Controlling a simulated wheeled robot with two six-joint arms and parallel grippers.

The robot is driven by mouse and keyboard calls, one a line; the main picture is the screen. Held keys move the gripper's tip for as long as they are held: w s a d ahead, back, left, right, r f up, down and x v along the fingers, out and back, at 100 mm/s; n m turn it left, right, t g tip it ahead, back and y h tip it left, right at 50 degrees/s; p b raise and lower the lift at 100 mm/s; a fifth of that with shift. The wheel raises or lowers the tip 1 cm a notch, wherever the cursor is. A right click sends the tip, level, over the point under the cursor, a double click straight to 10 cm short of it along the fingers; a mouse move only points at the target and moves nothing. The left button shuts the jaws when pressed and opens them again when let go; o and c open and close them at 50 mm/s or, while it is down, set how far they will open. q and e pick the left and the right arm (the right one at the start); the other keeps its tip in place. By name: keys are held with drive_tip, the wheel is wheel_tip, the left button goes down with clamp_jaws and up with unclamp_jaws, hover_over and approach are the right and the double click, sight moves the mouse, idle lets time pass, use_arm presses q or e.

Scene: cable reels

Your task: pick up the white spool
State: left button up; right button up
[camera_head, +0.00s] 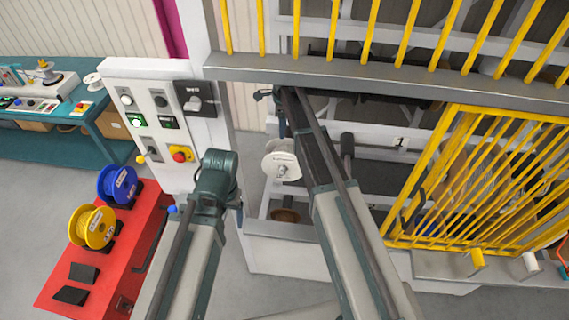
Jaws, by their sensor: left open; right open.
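The white spool (281,162) sits upright inside the grey machine frame, left of my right arm, and its flange faces me. My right gripper (272,106) is at the far end of the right arm, above the spool and apart from it. It is small and dark, looks open and holds nothing that I can see. My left gripper (214,200) is at the dark green end of the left arm, in front of the control panel and left of the spool. Its fingers are mostly hidden, and nothing shows in it.
The control panel (155,115) stands left of the machine opening. A yellow barred gate (480,180) is at the right, and yellow bars cross above. A red cart (110,250) carries a blue reel (117,184) and a yellow reel (92,227).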

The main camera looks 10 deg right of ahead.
drive_tip(key=b, duration=0.5)
hover_over(283, 153)
drive_tip(key=f, duration=0.4)
drive_tip(key=w+f, duration=0.1)
drive_tip(key=f, duration=0.1)
drive_tip(key=shift+d+f, duration=0.1)
drive_tip(key=shift+f, duration=0.05)
drive_tip(key=shift+s, duration=0.1)
drive_tip(key=f+b, duration=0.2)
drive_tip(key=b, duration=0.1)
drive_tip(key=f+b, duration=0.1)
drive_tip(key=f, duration=0.1)
drive_tip(key=shift+s+f, duration=0.1)
drive_tip(key=shift+s, duration=0.25)
drive_tip(key=shift+f+b, duration=0.5)
drive_tip(key=shift+b, duration=0.2)
drive_tip(key=shift+r, duration=0.1)
drive_tip(key=shift+c, duration=0.3)
clamp_jaws()
